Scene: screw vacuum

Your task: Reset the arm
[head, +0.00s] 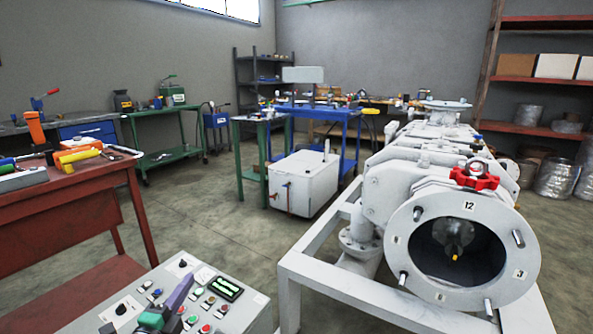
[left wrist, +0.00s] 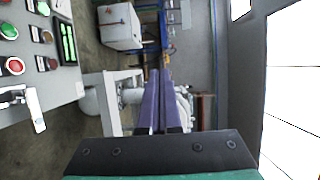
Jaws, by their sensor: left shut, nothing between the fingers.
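My left gripper (head: 186,282) shows low in the head view, in front of the control panel (head: 245,303). Its purple fingers point up and to the right, with a green part behind them. In the left wrist view the two purple fingers of my left gripper (left wrist: 159,74) lie together, shut and empty. The control panel also shows at the upper left of that view (left wrist: 62,85), apart from the fingers. My right gripper is in neither view.
A white vacuum machine (head: 401,225) with a round open flange and a red handle stands on a frame at the right. A red workbench (head: 90,185) with tools is at the left. A white box unit (head: 302,182) stands on the floor behind. Floor between them is clear.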

